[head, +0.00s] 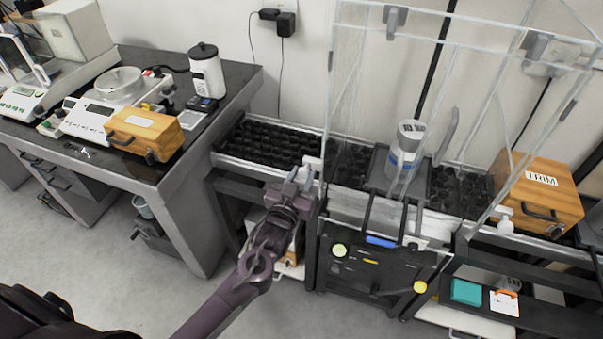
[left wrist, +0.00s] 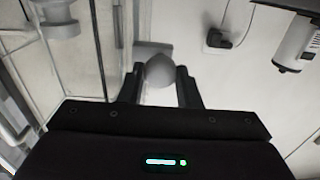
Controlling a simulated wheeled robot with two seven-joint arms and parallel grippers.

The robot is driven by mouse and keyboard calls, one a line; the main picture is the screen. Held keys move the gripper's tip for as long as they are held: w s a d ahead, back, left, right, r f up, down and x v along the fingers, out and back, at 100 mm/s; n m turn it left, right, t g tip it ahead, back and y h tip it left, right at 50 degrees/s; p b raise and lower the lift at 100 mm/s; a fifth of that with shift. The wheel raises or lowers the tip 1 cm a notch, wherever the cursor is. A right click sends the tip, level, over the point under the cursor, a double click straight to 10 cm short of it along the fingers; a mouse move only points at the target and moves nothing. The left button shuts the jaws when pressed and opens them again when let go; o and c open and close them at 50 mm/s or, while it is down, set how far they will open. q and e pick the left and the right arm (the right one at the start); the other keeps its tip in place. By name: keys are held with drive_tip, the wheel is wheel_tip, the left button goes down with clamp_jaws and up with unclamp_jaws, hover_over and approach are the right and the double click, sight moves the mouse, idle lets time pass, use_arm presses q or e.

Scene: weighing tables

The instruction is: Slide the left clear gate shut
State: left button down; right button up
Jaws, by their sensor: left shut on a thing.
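The clear gate (head: 343,110) forms the left side of a transparent enclosure on the right-hand bench. A pale knob (head: 311,163) stands out at its lower left. My left gripper (head: 300,178) is at this knob, its arm reaching up from below. In the left wrist view, the rounded grey knob (left wrist: 158,70) sits between the two dark fingers of my left gripper (left wrist: 159,88), which is shut on it. How far open the gate is cannot be told, as the panel is see-through. My right gripper is not in view.
Inside the enclosure stands a grey-white container (head: 405,155). A wooden box (head: 535,192) is at the right. A dark tray (head: 265,145) lies left of the gate. The left table (head: 235,85) holds scales, a wooden box (head: 145,132) and a white canister (head: 207,75).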

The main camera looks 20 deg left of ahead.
use_arm(q)
drive_tip(key=shift+s+f, duration=0.1)
drive_tip(key=shift+f, duration=0.25)
drive_tip(key=c, duration=1.5)
unclamp_jaws()
drive_tip(key=o, duration=0.4)
drive_tip(key=shift+r, duration=0.1)
drive_tip(key=s+b, duration=0.1)
drive_tip(key=s, duration=0.6)
drive_tip(key=shift+s+a, duration=0.1)
drive_tip(key=shift+s, duration=0.2)
